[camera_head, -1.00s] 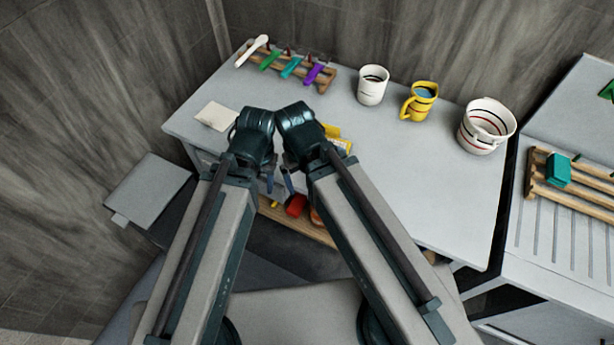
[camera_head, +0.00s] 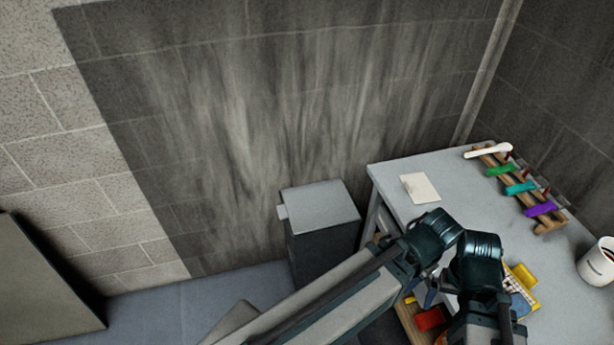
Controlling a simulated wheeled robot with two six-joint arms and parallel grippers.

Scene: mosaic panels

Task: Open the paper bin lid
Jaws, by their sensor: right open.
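The paper bin is a dark grey box (camera_head: 325,254) on the floor against the wall, left of the table. Its light grey lid (camera_head: 322,206) lies shut, with a small tab at its left edge. My right gripper (camera_head: 428,292) is open and points down by the table's front edge, partly hidden between my arms. My left arm reaches across the lower middle, and its gripper's jaws are hidden behind the arm. Both grippers are to the right of the bin, apart from it.
The grey table (camera_head: 400,170) holds a paper sheet (camera_head: 419,188), a wooden rack with coloured clips (camera_head: 520,188) and a white mug (camera_head: 597,262). A red item (camera_head: 430,319) lies on a lower shelf. A dark panel (camera_head: 40,280) stands at left. Floor left of the bin is clear.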

